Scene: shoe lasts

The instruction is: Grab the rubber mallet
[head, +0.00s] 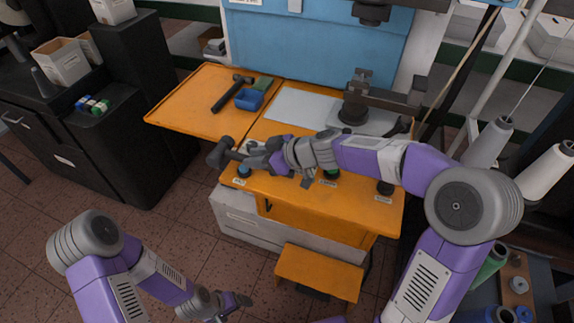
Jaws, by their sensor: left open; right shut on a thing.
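The rubber mallet has a thick dark grey head (222,152), which shows at the left front of the orange bench top. My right gripper (254,158) reaches across the bench from the right and is shut on the mallet's handle just right of the head. The gripper hides most of the handle, and I cannot tell whether the head touches the bench. My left gripper (237,302) is open and empty, low in front of the bench, well apart from the mallet.
A black hammer (229,95), a blue tray (249,99) and a green item (263,83) lie on the bench's left wing. A pale sheet (300,108) and a dark metal stand (354,110) are behind my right arm. An orange step (319,272) stands in front.

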